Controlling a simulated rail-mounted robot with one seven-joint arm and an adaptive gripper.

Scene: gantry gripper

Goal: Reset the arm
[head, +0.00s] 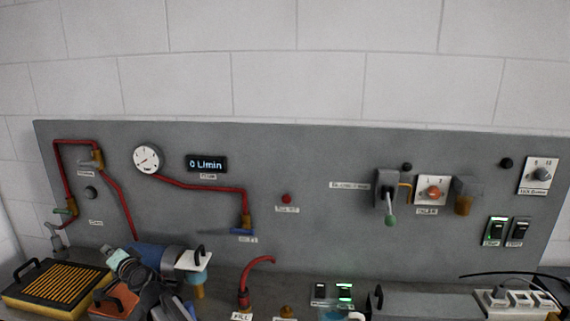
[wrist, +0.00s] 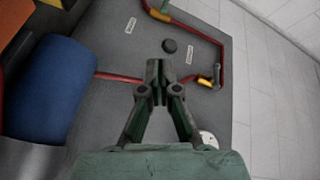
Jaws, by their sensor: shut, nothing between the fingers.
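My gripper (wrist: 158,82) shows in the middle of the wrist view with its two fingertips together and nothing between them. Its green body fills the bottom of that view. In the head view my gripper (head: 112,253) is at the lower left, in front of the panel and close to a blue cylinder (head: 150,257). My dark arm links partly cover the things behind them. The blue cylinder also shows at the left of the wrist view (wrist: 50,95), beside the fingers. I cannot tell how far the fingertips are from the panel.
The grey panel (head: 320,220) carries red pipes, a gauge (head: 147,158), a display (head: 207,163) reading 0 L/min, a green-knobbed lever (head: 390,218) and switches (head: 508,231). A yellow-slatted box (head: 55,285) and a red spout (head: 247,285) stand below. Space above the panel is clear.

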